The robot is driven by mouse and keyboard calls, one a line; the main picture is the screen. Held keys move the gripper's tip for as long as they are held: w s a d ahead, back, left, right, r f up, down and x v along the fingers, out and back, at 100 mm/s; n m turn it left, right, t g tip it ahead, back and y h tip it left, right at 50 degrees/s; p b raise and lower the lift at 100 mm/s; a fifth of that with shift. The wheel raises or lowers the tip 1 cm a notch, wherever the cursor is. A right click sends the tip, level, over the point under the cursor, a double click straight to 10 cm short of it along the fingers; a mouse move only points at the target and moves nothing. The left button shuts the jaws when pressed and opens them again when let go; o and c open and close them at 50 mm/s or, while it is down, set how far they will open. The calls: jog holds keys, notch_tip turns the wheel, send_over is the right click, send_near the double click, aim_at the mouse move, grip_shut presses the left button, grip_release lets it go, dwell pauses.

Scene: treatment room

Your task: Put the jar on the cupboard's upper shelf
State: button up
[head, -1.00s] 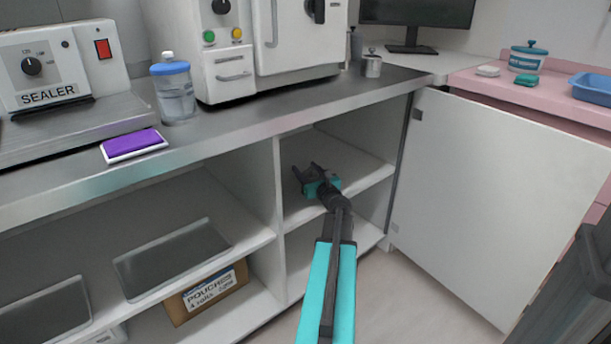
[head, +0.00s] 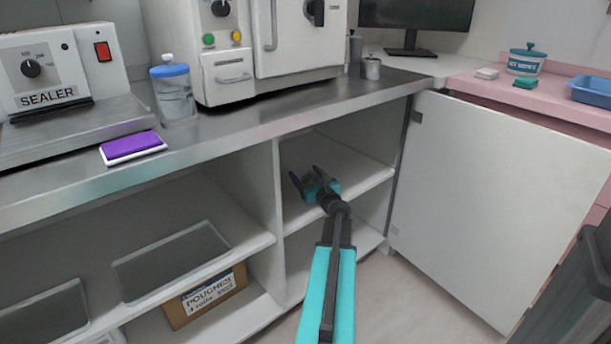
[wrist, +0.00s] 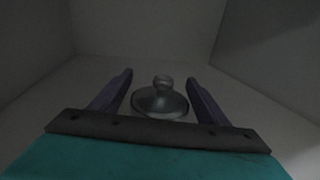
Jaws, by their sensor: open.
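A small jar with a shiny grey knobbed lid (wrist: 160,100) is between the fingers of my gripper (wrist: 159,78) in the wrist view. My gripper (head: 306,174) is inside the open cupboard, over its upper shelf (head: 350,170). The fingers are open, with a gap on each side of the lid. The jar's body is hidden below the lid, and the head view shows only a small grey patch between the fingers. I cannot clearly see the jar's contact with the shelf.
The cupboard's white door (head: 495,190) stands open at the right. A divider (head: 277,190) bounds the compartment at left, and the steel counter (head: 260,120) lies above. A blue-lidded container (head: 174,95) and a metal pot (head: 371,69) stand on the counter. Clear shelf surrounds the gripper.

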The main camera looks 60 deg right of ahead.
jog(key=shift+r, duration=0.15)
jog(key=p+v, duration=0.2)
jog(key=v, duration=0.8)
jog(key=shift+p+v, duration=0.45)
jog(key=shift+v, duration=0.55)
jog(key=shift+s, duration=0.1)
